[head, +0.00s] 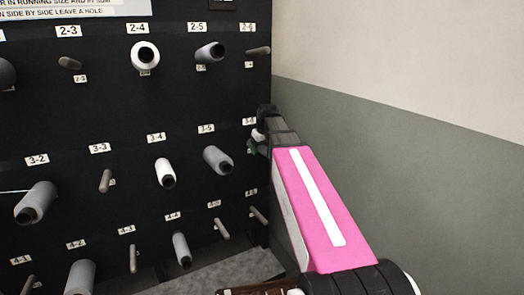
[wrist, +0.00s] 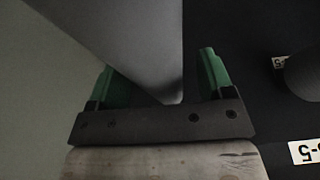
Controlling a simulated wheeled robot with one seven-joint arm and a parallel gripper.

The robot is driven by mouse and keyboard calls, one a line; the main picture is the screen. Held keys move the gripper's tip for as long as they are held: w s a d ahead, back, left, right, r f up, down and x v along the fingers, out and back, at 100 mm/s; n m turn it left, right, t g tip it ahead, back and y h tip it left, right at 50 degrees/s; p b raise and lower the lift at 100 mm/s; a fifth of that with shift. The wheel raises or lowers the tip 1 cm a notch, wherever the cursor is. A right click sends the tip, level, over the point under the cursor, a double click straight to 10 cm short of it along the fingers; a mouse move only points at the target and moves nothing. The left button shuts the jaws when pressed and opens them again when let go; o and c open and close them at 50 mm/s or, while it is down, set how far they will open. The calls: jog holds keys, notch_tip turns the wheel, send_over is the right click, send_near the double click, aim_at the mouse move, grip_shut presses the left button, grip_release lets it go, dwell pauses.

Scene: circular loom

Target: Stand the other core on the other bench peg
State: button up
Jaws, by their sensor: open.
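My gripper (head: 256,143) is at the right end of the rack, by the 3-6 label, with the arm reaching in from the lower right. In the wrist view the green fingers of my gripper (wrist: 160,78) are apart. A large smooth grey body (wrist: 150,35), seemingly a yarn package or core, lies between them and runs out of the top of the picture. I cannot tell whether the fingers touch it. In the head view my gripper mostly hides it. I see no bench or bench peg.
The black rack (head: 105,130) holds several yarn packages, such as those at 2-4 (head: 145,57) and 3-5 (head: 216,159). Bare pegs stick out at 3-3 (head: 106,180) and 2-6 (head: 259,50). A grey-green wall (head: 400,160) stands close on the right.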

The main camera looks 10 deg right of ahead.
jog(key=c, duration=1.1)
